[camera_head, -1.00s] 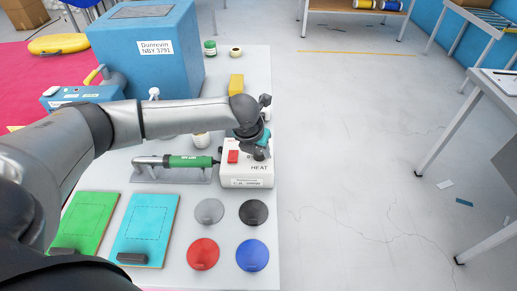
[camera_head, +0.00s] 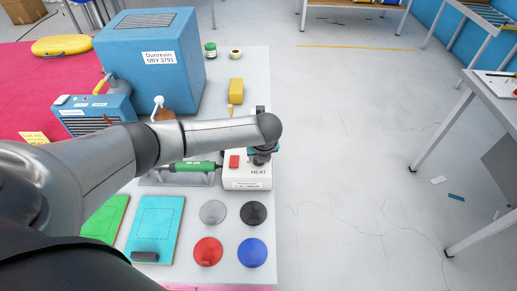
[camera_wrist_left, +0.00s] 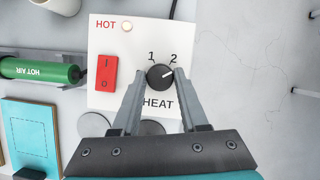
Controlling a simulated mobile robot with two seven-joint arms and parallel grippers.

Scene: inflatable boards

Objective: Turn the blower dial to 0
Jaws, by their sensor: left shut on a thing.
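A white control box (camera_head: 245,183) marked HEAT stands near the right edge of the table. In the left wrist view the box (camera_wrist_left: 105,48) shows a red rocker switch (camera_wrist_left: 106,73), a pale lamp beside HOT, and a round black dial (camera_wrist_left: 159,77) with printed 1 and 2. The dial's white mark points right and slightly up, below the 2. No 0 shows by the dial; a finger may cover it. My left gripper (camera_wrist_left: 161,78) has its fingertips on both sides of the dial, shut on it. In the head view my wrist (camera_head: 262,152) hides the dial. My right gripper is out of view.
The green-handled blower (camera_head: 190,167) lies on its stand left of the box. Coloured discs, such as the red one (camera_head: 208,251), and a cyan board (camera_head: 155,225) are in front. A yellow block (camera_head: 236,91) and blue machine (camera_head: 150,75) stand behind. Right of the table is open floor.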

